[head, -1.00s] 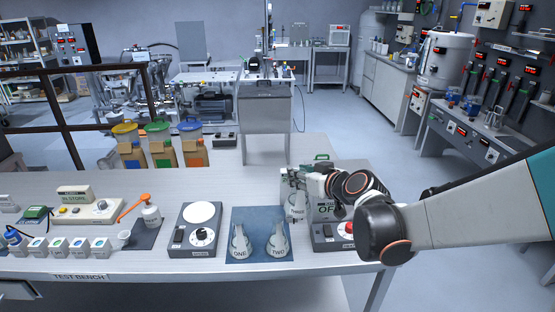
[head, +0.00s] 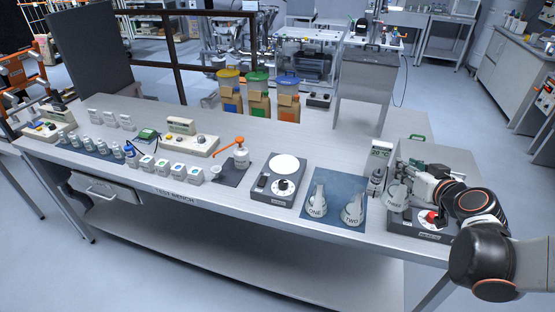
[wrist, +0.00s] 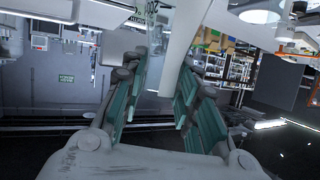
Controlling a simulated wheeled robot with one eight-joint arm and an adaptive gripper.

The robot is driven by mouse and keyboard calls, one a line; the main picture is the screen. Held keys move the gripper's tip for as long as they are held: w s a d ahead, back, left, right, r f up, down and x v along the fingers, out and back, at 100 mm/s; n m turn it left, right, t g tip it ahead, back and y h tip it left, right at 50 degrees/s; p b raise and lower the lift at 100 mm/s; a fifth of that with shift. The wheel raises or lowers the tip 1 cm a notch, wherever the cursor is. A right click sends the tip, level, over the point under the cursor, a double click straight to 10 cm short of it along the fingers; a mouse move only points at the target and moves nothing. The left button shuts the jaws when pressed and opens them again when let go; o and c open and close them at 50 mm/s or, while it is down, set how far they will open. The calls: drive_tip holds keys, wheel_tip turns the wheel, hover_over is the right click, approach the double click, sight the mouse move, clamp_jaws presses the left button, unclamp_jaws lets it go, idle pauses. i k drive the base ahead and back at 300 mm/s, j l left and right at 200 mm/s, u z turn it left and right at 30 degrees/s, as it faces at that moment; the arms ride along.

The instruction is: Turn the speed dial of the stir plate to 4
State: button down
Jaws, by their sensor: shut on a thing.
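A grey stirrer-like unit with a round white top (head: 285,163) stands mid-bench. Its dial (head: 283,186) has a dark knob on a white face; the setting is too small to read. A second grey unit (head: 428,237) at the right end has a red knob (head: 434,217), partly behind my arm. Which unit is the stir plate is not clear. My gripper (head: 408,180) is shut on a grey conical flask marked THREE (head: 394,201), above or on the right unit; contact is unclear. A pale surface, probably the flask (wrist: 180,45), shows between the fingers in the wrist view.
Flasks ONE (head: 317,203) and TWO (head: 353,210) stand on a blue mat (head: 345,184) between the units. A small bottle (head: 376,182) stands beside flask THREE.

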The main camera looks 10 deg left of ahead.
sight(284, 164)
drive_tip(key=i+u, duration=0.15)
drive_tip(key=u, duration=0.75)
